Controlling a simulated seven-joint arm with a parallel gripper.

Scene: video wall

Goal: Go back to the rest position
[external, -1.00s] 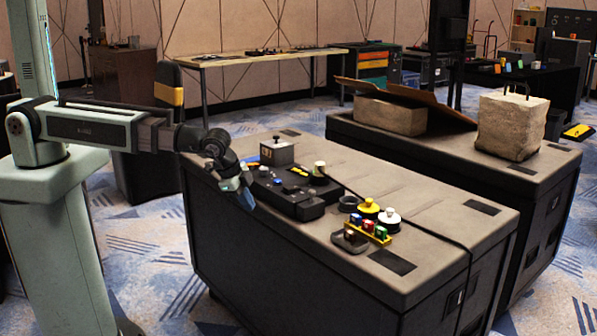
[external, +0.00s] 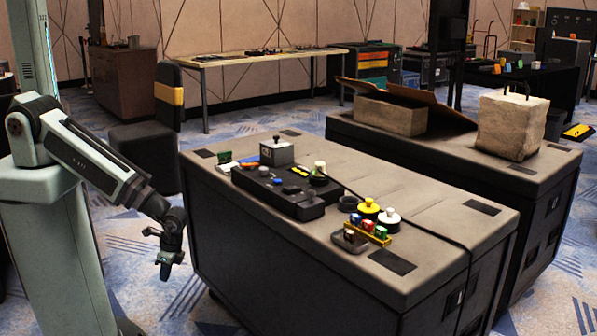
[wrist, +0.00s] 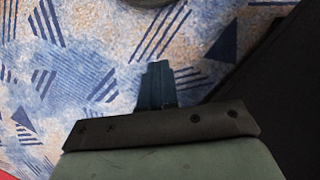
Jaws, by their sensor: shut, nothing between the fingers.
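My gripper (external: 165,270) hangs low at the left in the external view, pointing down beside the near black case. It is clear of the case and over the carpet. In the wrist view my gripper's fingers (wrist: 157,84) are together, with nothing between them and patterned carpet beyond. My arm slopes down and to the right from its pale green column.
The near black case (external: 300,270) carries a dark control panel (external: 280,190), a grey box (external: 277,152), yellow and white knobs, and coloured blocks (external: 368,228). A black stool (external: 145,155) stands behind my arm. Open carpet (external: 135,245) lies around my gripper.

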